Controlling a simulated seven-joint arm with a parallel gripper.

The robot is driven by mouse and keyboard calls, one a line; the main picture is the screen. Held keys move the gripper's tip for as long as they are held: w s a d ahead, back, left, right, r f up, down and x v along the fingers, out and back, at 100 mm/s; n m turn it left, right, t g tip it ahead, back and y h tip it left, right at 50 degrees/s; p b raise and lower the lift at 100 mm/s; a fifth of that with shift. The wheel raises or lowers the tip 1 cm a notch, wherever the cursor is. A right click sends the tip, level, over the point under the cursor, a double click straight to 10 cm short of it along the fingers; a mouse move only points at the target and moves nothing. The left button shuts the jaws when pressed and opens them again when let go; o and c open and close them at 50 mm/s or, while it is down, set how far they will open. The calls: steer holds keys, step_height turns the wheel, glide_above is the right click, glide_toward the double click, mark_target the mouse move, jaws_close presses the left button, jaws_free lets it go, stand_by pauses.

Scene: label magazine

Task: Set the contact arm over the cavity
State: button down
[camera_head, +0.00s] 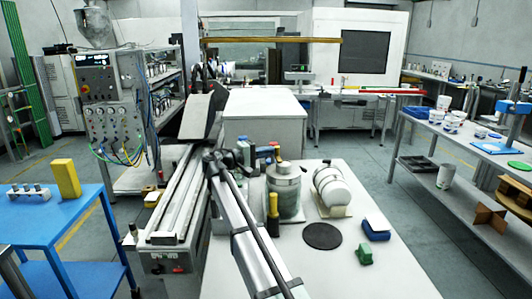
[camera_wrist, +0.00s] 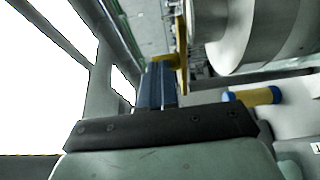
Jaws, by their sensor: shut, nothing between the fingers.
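My gripper (camera_wrist: 157,72) shows in the wrist view with its blue fingers together and nothing between them. A thin yellow upright part (camera_wrist: 181,60) with a short stub stands right at the fingertips; I cannot tell whether it touches them or whether it is the contact arm. A large grey metal cylinder (camera_wrist: 265,30) is to the right of the fingers. In the head view my arm reaches to a grey cylindrical unit (camera_head: 285,192) on the white table, and the gripper end is small and crowded there. I cannot make out the cavity in either view.
A yellow and blue cylinder (camera_wrist: 255,96) is right of the fingers.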

steer(key=shift+d, duration=0.75)
